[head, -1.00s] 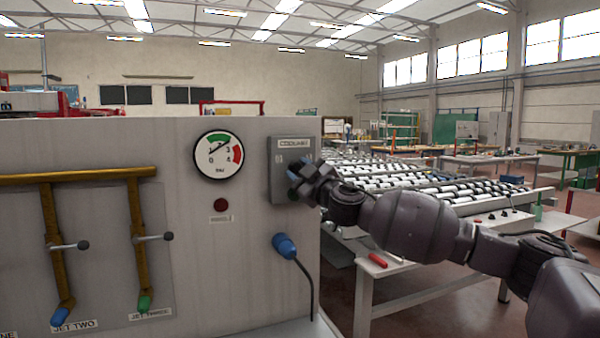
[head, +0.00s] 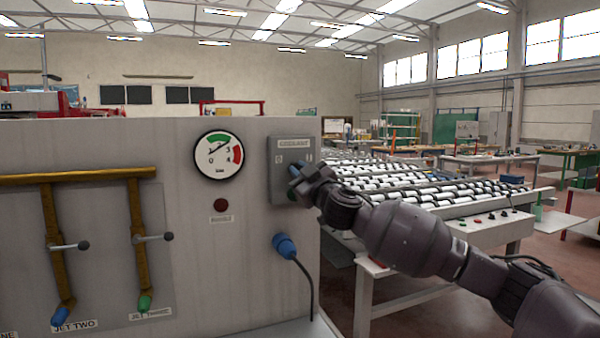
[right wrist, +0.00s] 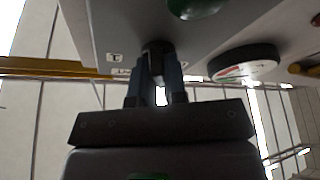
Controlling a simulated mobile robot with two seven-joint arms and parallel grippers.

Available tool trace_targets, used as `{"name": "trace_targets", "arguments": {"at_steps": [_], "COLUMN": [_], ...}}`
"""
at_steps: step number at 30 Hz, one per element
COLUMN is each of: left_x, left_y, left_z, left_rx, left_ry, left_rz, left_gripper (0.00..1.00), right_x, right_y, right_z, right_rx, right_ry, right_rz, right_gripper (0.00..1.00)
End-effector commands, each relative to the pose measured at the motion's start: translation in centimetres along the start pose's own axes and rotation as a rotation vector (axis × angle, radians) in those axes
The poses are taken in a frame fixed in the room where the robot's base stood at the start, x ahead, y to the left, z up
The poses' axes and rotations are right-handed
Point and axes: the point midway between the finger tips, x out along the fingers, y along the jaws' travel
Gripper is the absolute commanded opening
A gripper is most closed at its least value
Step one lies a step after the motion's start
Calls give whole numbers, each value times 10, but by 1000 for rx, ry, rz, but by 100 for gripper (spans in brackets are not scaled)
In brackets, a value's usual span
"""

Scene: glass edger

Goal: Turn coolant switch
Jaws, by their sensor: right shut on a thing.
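The coolant switch box (head: 277,155) is a grey box at the right edge of the machine's panel, with a COOLANT label on top and a mark at each side below it. My right gripper (head: 294,171) is at the front of this box and covers the switch knob in the head view. In the right wrist view, the dark knob (right wrist: 157,48) sits between the two fingertips of the right gripper (right wrist: 155,68), which is shut on it. The knob's exact angle is hard to tell. My left gripper is not in view.
A pressure gauge (head: 218,155) and a dark red lamp (head: 221,205) are left of the box. A blue plug (head: 285,245) with a cable is below. Brass pipes (head: 75,176) with valve levers are at left. A roller conveyor (head: 430,190) stands behind my right arm.

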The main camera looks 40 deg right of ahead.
Motion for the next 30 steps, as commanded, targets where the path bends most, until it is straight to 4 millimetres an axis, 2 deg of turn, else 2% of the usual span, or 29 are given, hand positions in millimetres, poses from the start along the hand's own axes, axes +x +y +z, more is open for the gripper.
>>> {"name": "trace_targets", "arguments": {"at_steps": [30], "left_x": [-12], "left_y": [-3], "left_z": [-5], "left_rx": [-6], "left_ry": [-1], "left_rz": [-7], "left_gripper": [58], "right_x": [1], "right_y": [-3], "right_z": [-3], "right_rx": [695], "right_ry": [0], "right_rz": [285], "right_gripper": [0]}}
